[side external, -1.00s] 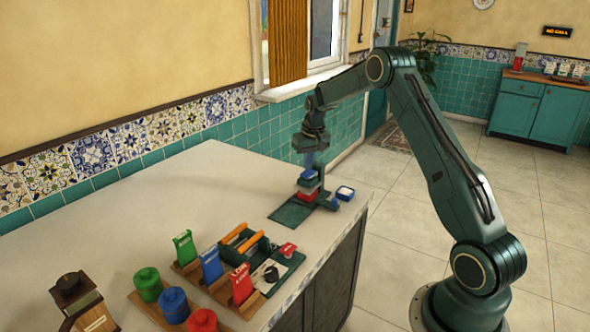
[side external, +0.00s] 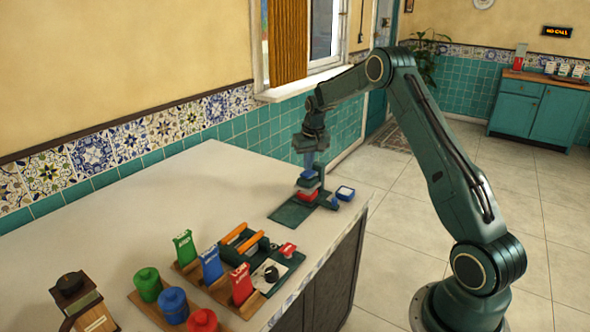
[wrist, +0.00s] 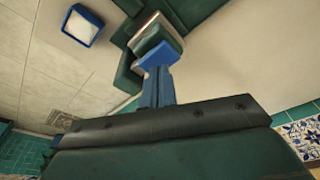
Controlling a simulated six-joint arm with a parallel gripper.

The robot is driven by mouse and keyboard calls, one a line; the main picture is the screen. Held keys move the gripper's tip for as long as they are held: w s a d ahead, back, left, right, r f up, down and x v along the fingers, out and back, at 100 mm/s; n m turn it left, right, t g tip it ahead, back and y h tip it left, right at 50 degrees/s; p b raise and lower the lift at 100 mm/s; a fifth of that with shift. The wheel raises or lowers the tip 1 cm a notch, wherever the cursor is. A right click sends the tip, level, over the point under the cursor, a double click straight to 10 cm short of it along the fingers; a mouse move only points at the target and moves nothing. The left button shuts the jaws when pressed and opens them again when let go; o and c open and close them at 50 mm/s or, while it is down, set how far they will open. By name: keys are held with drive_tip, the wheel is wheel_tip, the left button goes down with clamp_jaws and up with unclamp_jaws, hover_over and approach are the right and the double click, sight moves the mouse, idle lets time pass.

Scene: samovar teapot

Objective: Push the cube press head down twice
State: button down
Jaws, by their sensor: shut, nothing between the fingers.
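The cube press (side external: 307,184) stands on a dark green base plate (side external: 288,214) near the counter's right edge. The fingers hide part of the head's top.
A small white-and-blue tray (side external: 345,193) sits right of the press; it also shows in the wrist view (wrist: 83,26). Nearer are green, blue and red canisters (side external: 173,305), upright cards (side external: 211,263) and a dark rack with orange bars (side external: 242,243). The counter's back left (side external: 200,185) is clear.

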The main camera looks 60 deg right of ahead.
sight(308, 172)
drive_tip(key=shift+f, duration=1.2)
drive_tip(key=shift+r, duration=1.6)
drive_tip(key=shift+f, duration=1.5)
drive_tip(key=shift+r, duration=1.5)
drive_tip(key=shift+r, duration=2)
drive_tip(key=shift+a+r, duration=0.1)
